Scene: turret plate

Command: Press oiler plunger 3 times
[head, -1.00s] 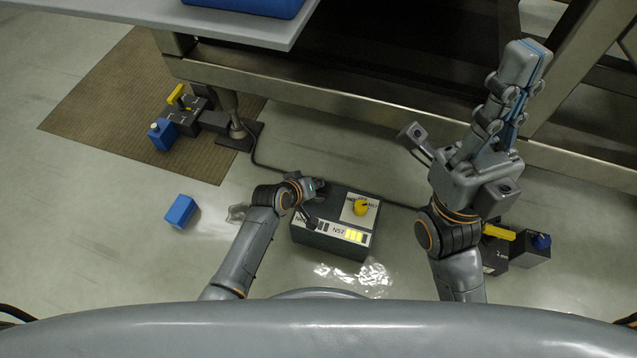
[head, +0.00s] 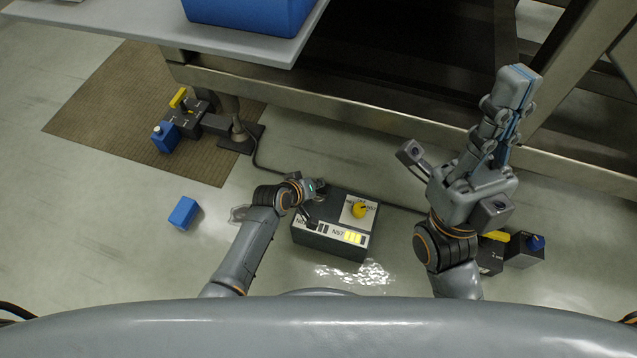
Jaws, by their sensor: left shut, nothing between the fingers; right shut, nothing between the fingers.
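No part is plainly marked as the oiler plunger. A black unit with a yellow lever (head: 179,98) and a blue white-capped container (head: 165,137) stands at the left on the brown mat. A similar unit with a yellow bar (head: 497,237) and a dark box with a blue knob (head: 535,243) stands at the right, partly hidden by my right arm. My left gripper (head: 316,187) is shut and empty at the upper left of the grey control box (head: 330,241); contact cannot be told. My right gripper (head: 519,74) is shut and empty, pointing up the picture before the metal frame.
The control box carries a yellow knob (head: 360,210) and lit yellow bars. A loose blue block (head: 184,212) lies on the floor. A cable runs along the frame's foot. A grey shelf (head: 250,43) with a blue bin overhangs the top left.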

